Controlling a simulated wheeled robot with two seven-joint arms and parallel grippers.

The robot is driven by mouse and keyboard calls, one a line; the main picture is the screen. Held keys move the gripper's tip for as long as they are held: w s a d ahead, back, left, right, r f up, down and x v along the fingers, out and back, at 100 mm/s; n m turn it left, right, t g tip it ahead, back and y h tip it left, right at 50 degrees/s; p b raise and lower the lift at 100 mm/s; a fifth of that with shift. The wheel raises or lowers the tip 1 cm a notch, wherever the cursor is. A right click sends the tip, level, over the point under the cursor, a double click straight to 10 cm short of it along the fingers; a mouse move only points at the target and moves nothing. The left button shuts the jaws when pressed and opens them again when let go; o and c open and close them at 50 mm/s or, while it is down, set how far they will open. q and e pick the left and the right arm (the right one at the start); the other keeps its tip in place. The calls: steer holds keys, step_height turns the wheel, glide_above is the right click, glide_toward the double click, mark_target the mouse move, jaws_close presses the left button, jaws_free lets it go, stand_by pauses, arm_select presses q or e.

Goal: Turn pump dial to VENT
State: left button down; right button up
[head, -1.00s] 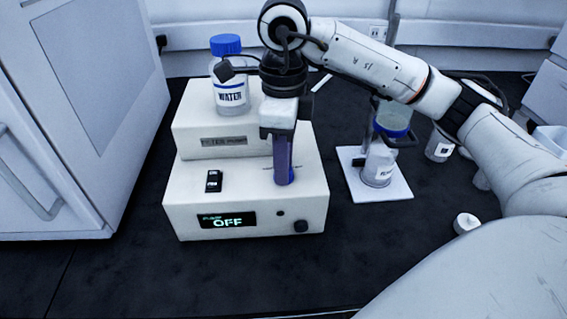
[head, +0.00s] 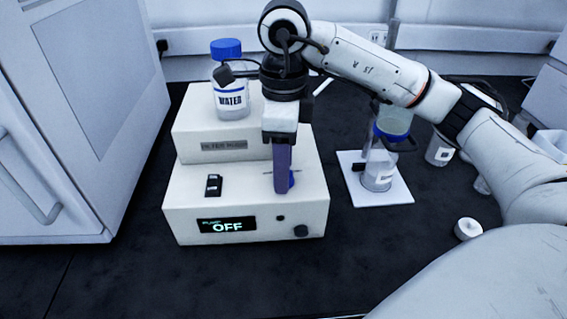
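The pump is a white stepped box (head: 185,210) on the dark bench, its front display (head: 227,226) reading OFF. A blue round part (head: 291,179) shows just behind and right of the fingertips, mostly hidden. I cannot tell whether the fingers touch it. My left gripper is out of view.
A blue-capped WATER bottle (head: 231,98) stands on the pump's upper step. A small black switch (head: 213,184) is on the lower step. A flask stands on a white plate (head: 392,196) to the right. A white cabinet (head: 75,110) borders the left.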

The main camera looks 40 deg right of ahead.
steer(key=shift+r, duration=0.3)
arm_select(q)
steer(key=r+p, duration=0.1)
steer(key=p, duration=0.1)
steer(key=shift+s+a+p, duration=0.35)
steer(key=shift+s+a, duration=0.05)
arm_select(e)
step_height(320, 180, up, 10)
steer(key=shift+f, duration=0.15)
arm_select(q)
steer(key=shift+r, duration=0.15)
